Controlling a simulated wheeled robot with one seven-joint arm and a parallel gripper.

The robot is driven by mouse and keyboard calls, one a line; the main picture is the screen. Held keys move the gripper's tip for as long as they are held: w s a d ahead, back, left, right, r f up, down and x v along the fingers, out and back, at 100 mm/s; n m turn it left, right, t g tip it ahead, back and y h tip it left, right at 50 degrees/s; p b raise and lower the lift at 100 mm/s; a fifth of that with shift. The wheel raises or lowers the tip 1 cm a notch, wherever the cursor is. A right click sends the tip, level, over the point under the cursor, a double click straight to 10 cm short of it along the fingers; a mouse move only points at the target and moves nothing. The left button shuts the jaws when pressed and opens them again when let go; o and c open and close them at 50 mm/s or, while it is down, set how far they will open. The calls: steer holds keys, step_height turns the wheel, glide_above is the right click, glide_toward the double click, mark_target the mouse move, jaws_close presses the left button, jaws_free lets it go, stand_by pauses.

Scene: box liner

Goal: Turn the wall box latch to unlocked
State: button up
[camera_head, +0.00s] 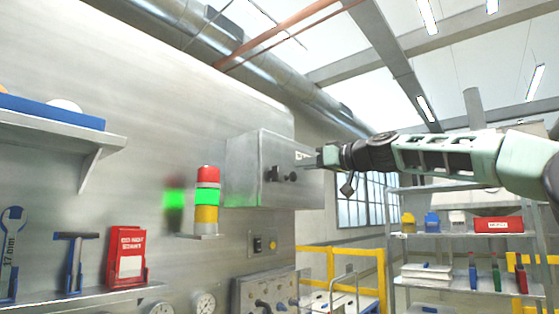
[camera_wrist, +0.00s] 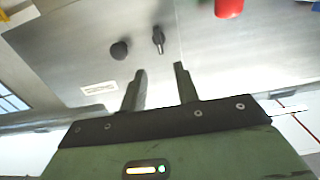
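The grey metal wall box (camera_head: 245,170) is mounted on the wall, with its door shut. Its dark latch (camera_head: 270,174) is on the door front, left of a round black knob (camera_head: 291,177). In the wrist view the latch (camera_wrist: 158,40) is a narrow handle pointing roughly up and down in the picture, beside the round knob (camera_wrist: 120,50). My gripper (camera_head: 306,161) is in front of the door, above and right of the latch in the head view. In the wrist view its two fingers (camera_wrist: 161,72) are apart and empty, short of the latch and not touching it.
A signal tower (camera_head: 207,197) with red, green and yellow sections stands left of the box; its red top (camera_wrist: 228,8) shows in the wrist view. A small switch panel (camera_head: 264,244) is below. A tool shelf (camera_head: 95,298) and an upper shelf (camera_head: 60,128) are left.

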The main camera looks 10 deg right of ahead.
mark_target(274, 174)
steer(key=p+x, duration=0.6)
steer(key=x, duration=0.4)
steer(key=shift+f, duration=0.1)
jaws_close()
